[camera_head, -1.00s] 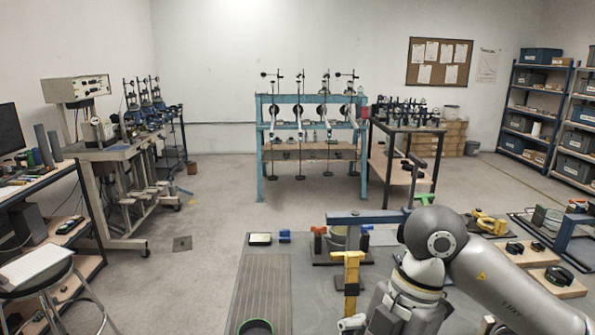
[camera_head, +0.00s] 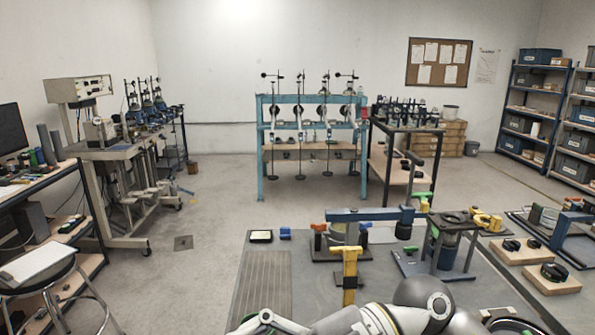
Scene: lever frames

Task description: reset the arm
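A blue lever arm (camera_head: 370,214) lies level across a small frame on the bench, with a dark round end at its right. A yellow T-shaped post (camera_head: 348,268) stands upright in front of it. My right arm comes in from the bottom right and lies low along the near edge, in front of the post. A pale part at its left end looks like my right gripper (camera_head: 264,320), partly cut off by the bottom edge; its fingers cannot be made out. No held thing shows there. My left gripper is not in view.
The grey bench (camera_head: 310,285) has a ribbed mat (camera_head: 263,278) at its left. A dark stand (camera_head: 448,238) with a round top is right of the lever arm. Wooden blocks with black parts (camera_head: 553,277) lie at the right. A stool (camera_head: 40,268) stands at far left.

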